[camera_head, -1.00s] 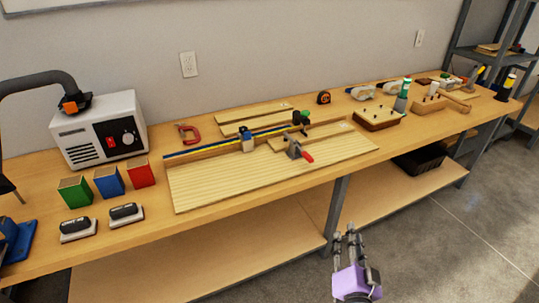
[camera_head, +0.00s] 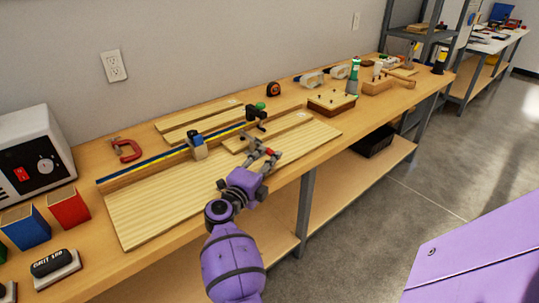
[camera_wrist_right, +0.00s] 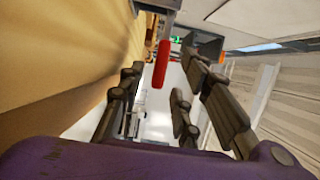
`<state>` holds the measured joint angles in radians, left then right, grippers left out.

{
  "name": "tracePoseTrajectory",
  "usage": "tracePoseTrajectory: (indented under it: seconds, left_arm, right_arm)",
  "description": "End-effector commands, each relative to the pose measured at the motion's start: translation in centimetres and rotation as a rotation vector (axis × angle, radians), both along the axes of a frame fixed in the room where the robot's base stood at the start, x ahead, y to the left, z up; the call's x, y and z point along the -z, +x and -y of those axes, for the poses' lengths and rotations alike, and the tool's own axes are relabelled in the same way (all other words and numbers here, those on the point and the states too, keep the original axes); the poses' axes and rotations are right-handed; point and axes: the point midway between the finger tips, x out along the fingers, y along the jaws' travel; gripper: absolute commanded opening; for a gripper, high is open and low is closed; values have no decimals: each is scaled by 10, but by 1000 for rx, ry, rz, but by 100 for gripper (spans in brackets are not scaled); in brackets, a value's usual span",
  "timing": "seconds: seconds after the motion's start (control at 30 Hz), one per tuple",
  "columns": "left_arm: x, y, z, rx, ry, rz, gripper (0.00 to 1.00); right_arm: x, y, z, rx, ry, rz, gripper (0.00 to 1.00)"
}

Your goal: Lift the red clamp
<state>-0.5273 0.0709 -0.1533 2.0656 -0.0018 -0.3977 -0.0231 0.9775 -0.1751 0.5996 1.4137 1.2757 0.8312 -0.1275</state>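A red C-shaped clamp (camera_head: 126,150) lies on the workbench, left of the boards, in the head view. A second clamp, a grey one with a red handle (camera_head: 271,152), is at the front edge of the large wooden board; my right gripper partly hides it. My right gripper (camera_head: 262,157) reaches in over the bench edge at this handle. In the right wrist view the red handle (camera_wrist_right: 161,64) stands ahead between the spread fingers of my right gripper (camera_wrist_right: 160,92), which is open. I cannot tell whether any finger touches it. My left gripper is not in view.
The large board (camera_head: 150,205) carries a blue-and-yellow fence (camera_head: 150,170) with a small blue-topped block (camera_head: 198,146). A green-knobbed clamp (camera_head: 257,113) stands behind my gripper. A brown pegged block (camera_head: 332,103) is to the right. The floor in front is free.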

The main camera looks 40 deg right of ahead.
Motion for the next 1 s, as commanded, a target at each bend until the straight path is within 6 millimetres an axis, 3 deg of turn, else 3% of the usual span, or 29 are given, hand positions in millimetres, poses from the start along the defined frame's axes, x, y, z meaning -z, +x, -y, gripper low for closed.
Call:
tracePoseTrajectory:
  seconds: [0.3,0.6,0.83,1.0]
  left_arm:
    - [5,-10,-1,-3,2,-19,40]
    - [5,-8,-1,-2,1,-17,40]
    - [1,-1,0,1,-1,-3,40]
    - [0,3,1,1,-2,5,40]
  right_arm:
    - [-1,18,34,-2,-2,0,31]
    - [0,19,37,-2,-1,0,31]
    - [0,19,37,-2,-2,0,2]
    - [0,19,36,-2,-2,0,0]
